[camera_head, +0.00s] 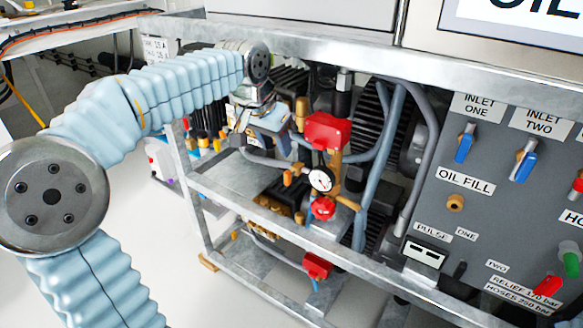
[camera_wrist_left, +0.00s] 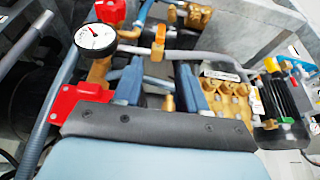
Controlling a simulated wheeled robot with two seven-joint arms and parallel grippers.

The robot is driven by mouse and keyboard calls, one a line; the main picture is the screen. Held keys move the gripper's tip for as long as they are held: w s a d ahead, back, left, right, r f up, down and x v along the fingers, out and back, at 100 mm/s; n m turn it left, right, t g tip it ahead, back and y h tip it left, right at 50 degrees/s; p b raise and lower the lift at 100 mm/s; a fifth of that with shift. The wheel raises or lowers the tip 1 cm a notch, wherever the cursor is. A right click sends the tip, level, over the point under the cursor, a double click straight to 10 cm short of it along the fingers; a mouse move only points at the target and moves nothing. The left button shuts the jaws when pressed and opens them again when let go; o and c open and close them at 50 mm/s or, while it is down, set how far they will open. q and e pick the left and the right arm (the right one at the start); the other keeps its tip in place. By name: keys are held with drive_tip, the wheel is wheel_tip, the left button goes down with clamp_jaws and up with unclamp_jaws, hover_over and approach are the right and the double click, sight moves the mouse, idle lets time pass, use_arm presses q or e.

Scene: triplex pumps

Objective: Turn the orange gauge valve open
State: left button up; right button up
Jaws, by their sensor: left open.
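The small orange valve handle (camera_head: 288,178) sits just left of the round white pressure gauge (camera_head: 320,179) on the pump's pipework. In the left wrist view the orange handle (camera_wrist_left: 158,43) stands upright on a grey pipe, right of the gauge (camera_wrist_left: 96,39). My left gripper (camera_head: 279,146) reaches in from the upper left, above and left of the handle. In the wrist view its two blue fingers (camera_wrist_left: 159,82) are spread, with the handle past their tips, roughly in line with the gap. I see no contact with the handle. My right gripper is not in view.
A red block (camera_head: 327,131) sits above the gauge and a red knob (camera_head: 322,208) below it. Grey hoses (camera_head: 380,150) run close on the right. A metal frame rail (camera_head: 290,222) crosses in front. A grey panel (camera_head: 480,225) with blue levers stands right.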

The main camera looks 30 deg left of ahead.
sight(287, 172)
use_arm(q)
drive_tip(key=x, duration=1.2)
drive_tip(key=shift+s+f, duration=0.1)
clamp_jaws()
